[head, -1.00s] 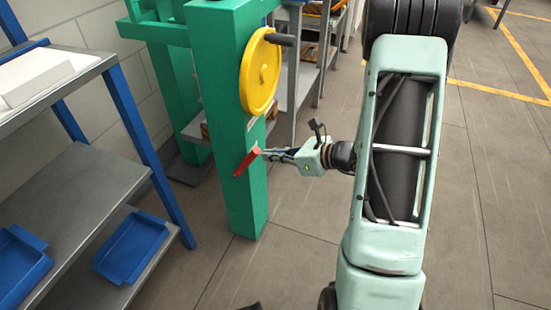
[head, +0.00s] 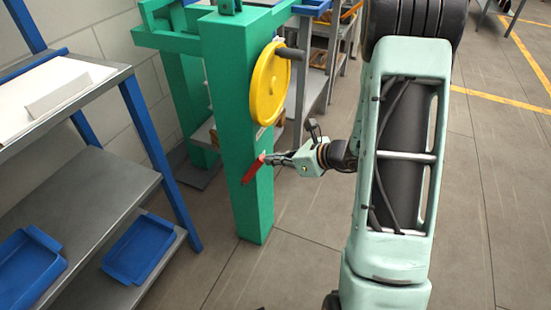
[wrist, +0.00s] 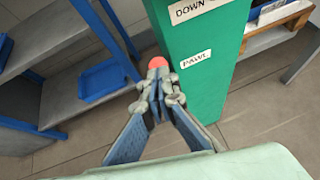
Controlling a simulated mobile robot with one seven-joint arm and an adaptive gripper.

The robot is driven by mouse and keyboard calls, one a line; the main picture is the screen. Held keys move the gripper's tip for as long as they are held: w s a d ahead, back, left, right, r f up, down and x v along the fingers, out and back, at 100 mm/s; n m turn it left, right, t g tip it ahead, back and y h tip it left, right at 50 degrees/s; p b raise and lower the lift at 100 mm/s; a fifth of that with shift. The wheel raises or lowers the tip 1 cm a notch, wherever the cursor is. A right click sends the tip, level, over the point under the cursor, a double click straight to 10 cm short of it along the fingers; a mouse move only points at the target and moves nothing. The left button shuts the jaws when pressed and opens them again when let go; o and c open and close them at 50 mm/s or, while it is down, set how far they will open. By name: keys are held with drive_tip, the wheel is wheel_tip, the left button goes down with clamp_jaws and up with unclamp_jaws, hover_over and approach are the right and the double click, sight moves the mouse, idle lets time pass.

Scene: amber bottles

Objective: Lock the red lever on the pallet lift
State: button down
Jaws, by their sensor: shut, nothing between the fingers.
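The red lever (head: 253,169) is on the front post of the green pallet lift (head: 226,90), below the yellow wheel. It slants, with its upper end to the right and its lower end to the left. My gripper (head: 268,159) is shut and empty, its fingertips at the lever's upper end. In the wrist view the lever's round red end (wrist: 158,63) shows just past the shut fingertips (wrist: 157,76). Whether they touch cannot be told. The rest of the lever is hidden there behind the fingers.
A yellow handwheel (head: 269,84) with a dark handle sits above the lever. A "PAWL" label (wrist: 196,59) is on the post right of the lever. A grey shelf (head: 90,205) with blue trays (head: 138,248) stands at the left.

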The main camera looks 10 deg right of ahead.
drive_tip(key=shift+w+a+r+p, duration=0.3)
drive_tip(key=shift+a+r+p, duration=0.2)
drive_tip(key=shift+r+p, duration=0.2)
drive_tip(key=shift+w+a+r+g+h+p, duration=0.3)
drive_tip(key=shift+w+a+g+h+p, duration=0.2)
drive_tip(key=shift+a+h+p, duration=0.15)
drive_tip(key=shift+w+a+r, duration=0.25)
drive_tip(key=shift+w+a, duration=0.35)
drive_tip(key=shift+a, duration=0.2)
drive_tip(key=shift+w+a+r, duration=0.25)
drive_tip(key=shift+w+a, duration=0.35)
drive_tip(key=shift+a, duration=0.2)
drive_tip(key=shift+d, duration=0.1)
